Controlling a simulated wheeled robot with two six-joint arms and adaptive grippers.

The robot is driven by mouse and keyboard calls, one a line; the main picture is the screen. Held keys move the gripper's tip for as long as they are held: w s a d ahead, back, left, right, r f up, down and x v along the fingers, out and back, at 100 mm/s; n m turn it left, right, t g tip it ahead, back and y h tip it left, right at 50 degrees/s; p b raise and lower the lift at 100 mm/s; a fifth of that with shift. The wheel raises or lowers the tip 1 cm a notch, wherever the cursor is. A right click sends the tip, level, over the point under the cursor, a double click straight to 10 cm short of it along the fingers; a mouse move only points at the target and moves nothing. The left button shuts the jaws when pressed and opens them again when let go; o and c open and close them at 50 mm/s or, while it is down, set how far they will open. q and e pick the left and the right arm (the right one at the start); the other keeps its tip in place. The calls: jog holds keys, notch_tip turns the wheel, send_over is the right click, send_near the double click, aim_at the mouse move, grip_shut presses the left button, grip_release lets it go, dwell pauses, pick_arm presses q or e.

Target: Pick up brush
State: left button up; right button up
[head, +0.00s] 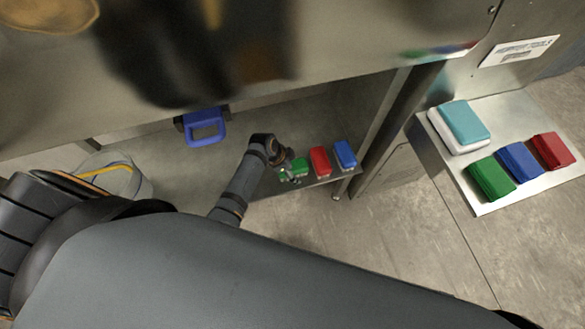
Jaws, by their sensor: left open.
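Small green (299,167), red (319,160) and blue (344,153) blocks stand in a row near the right end of the low metal shelf (170,165). They may be brushes, but bristles are too small to make out. My left gripper (291,174) is open at the left side of the green block, pointing down. Its fingers partly cover that block, and I cannot tell whether they touch it. My right gripper is out of view.
A side shelf (485,205) at right holds a teal-and-white block (460,126) and green (490,178), blue (519,161) and red (550,150) blocks. A blue handle (205,128) hangs under the steel machine body (340,40). A bucket (115,172) stands at left.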

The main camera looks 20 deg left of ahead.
pick_arm(q)
jog(key=shift+f, duration=0.15)
jog(key=shift+c, duration=0.6)
jog(key=c, duration=1.3)
